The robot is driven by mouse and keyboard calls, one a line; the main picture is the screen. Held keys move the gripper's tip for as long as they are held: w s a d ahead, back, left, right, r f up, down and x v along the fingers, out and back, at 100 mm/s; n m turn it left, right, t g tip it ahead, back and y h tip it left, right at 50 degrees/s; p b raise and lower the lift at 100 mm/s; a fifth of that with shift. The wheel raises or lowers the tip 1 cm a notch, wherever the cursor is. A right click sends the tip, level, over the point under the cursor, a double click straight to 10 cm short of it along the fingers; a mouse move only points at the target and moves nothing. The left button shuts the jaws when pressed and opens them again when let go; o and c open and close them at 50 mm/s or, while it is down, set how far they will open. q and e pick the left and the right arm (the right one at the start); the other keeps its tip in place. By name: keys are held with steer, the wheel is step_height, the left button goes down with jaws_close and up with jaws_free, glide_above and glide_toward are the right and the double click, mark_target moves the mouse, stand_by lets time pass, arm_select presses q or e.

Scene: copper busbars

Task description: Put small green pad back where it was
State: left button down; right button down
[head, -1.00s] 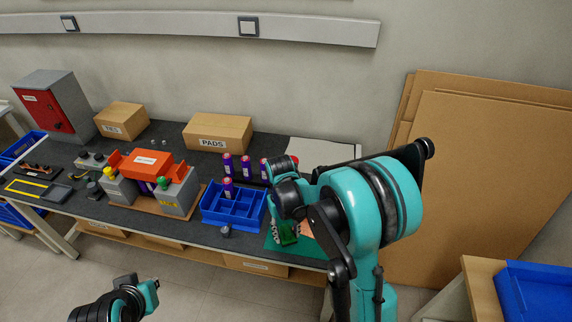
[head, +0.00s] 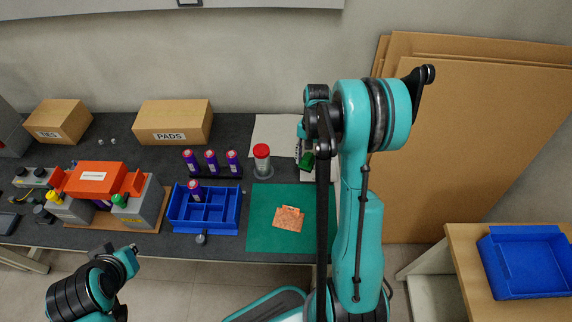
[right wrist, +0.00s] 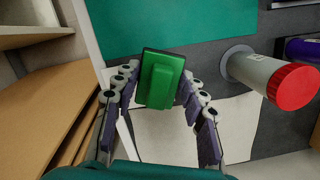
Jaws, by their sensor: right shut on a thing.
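The small green pad (right wrist: 160,78) is between the fingers of my right gripper (right wrist: 160,96) in the right wrist view. In the head view the pad (head: 307,160) shows as a small green patch, partly hidden by my right gripper (head: 306,150). The gripper is shut on the pad and holds it over the area of the white sheet (right wrist: 165,150), beside the green mat. My left arm is low at the left; its end (head: 129,260) shows, but its fingers cannot be made out.
A green mat (head: 262,232) bears a copper-coloured piece (head: 289,218). A red-capped container (head: 262,158) stands close by, left of the right gripper. A blue divided tray (head: 205,230), purple cylinders (head: 211,160) and a PADS box (head: 172,122) are further left. Brown boards (head: 480,140) lean at right.

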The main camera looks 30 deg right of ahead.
steer(key=b, duration=0.2)
glide_above(286, 172)
steer(key=f, duration=0.5)
steer(key=shift+w+d+f, duration=0.1)
steer(key=shift+d, duration=0.1)
step_height(286, 172, down, 4)
steer(key=shift+r+b, duration=0.1)
steer(key=shift+b, duration=0.75)
steer(key=shift+f+b, duration=0.5)
steer(key=shift+f, duration=0.05)
steer(key=c, duration=0.9)
jaws_free()
steer(key=shift+o, duration=0.2)
